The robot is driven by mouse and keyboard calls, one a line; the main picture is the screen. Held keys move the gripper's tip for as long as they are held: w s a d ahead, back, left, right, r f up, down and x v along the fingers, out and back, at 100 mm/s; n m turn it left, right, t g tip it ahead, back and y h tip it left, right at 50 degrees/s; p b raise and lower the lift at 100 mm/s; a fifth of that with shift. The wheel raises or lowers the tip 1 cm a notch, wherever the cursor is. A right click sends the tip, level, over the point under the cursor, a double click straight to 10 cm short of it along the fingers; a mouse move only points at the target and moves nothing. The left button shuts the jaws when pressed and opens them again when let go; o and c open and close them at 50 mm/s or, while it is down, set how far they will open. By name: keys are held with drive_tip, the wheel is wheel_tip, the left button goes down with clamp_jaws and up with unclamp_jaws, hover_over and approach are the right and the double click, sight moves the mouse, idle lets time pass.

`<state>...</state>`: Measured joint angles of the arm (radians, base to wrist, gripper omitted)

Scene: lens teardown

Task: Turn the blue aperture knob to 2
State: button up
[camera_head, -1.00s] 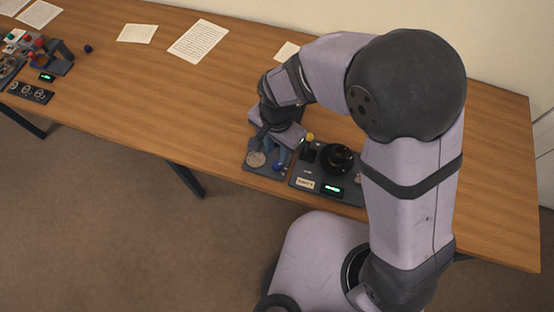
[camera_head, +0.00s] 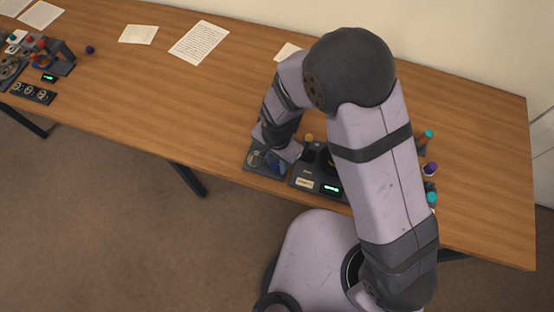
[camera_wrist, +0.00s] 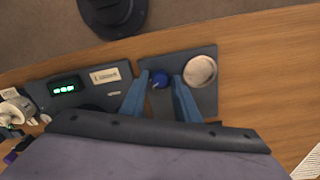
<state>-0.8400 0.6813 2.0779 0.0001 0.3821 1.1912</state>
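My gripper (camera_wrist: 160,86) is open, with one blue finger on each side of the knob. Small gaps show between the fingers and the knob, and I cannot tell how deep the fingertips reach. In the head view my gripper (camera_head: 273,163) is over the same panel (camera_head: 252,168), and I cannot make out the knob there. The knob's scale and setting are too small to read.
Beside the panel is a dark unit (camera_wrist: 40,97) with a lit green display (camera_wrist: 64,89) and a pale label (camera_wrist: 105,75). Small colored parts (camera_head: 430,170) stand at the right. Sheets of paper (camera_head: 199,42) lie at the back. The middle-left tabletop is bare.

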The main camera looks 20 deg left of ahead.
drive_tip(key=shift+c, duration=0.4)
clamp_jaws()
drive_tip(key=n, duration=1.2)
drive_tip(key=shift+r+n, duration=0.1)
drive_tip(key=shift+n, duration=0.3)
drive_tip(key=shift+o, duration=0.4)
unclamp_jaws()
